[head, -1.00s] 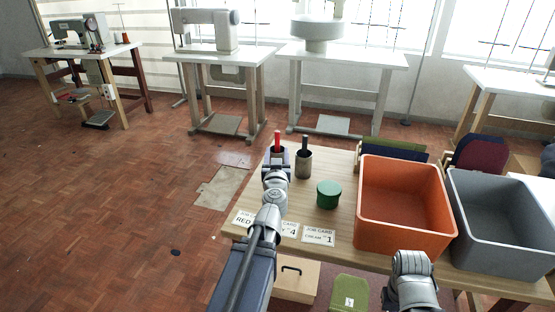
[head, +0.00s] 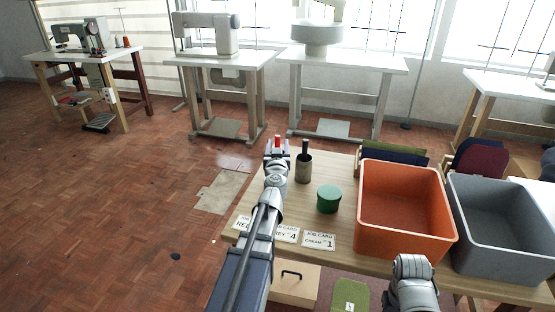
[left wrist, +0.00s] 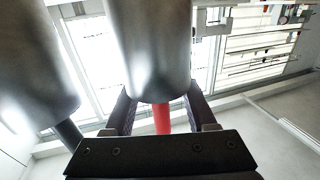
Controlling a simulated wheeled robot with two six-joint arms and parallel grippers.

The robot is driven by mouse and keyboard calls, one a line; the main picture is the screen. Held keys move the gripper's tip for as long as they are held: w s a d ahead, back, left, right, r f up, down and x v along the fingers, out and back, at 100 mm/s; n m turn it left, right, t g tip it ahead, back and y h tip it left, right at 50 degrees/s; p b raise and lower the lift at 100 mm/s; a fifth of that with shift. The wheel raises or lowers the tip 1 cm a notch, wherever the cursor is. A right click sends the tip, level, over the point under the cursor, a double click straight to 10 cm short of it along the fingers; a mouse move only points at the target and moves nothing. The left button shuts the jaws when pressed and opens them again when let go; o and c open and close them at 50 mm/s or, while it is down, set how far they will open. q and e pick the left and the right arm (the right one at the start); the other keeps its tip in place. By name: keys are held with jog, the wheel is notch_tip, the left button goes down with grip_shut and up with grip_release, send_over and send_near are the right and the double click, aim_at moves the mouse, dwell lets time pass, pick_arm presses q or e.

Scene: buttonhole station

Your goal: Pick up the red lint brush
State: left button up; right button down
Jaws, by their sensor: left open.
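The red lint brush shows as a short red tip (head: 277,141) at the table's far left corner; my left arm hides most of it. In the left wrist view, which looks upside down, its red handle (left wrist: 162,119) sticks out of a metal cup (left wrist: 150,45). My left gripper (head: 277,151) is open, with its fingers (left wrist: 162,112) on either side of the red handle. I cannot tell whether either finger touches it. My right arm is at the lower right in the head view; its gripper does not show.
A cup with a dark handle (head: 304,165) stands close to the right of the brush. A green round tin (head: 329,199), an orange bin (head: 365,215) and a grey bin (head: 462,225) stand further right. Job cards (head: 320,241) lie along the table's front edge.

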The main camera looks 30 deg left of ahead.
pick_arm(q)
jog(key=shift+w+a, duration=0.15)
jog(key=shift+w, duration=0.15)
grip_shut()
dwell(0.4)
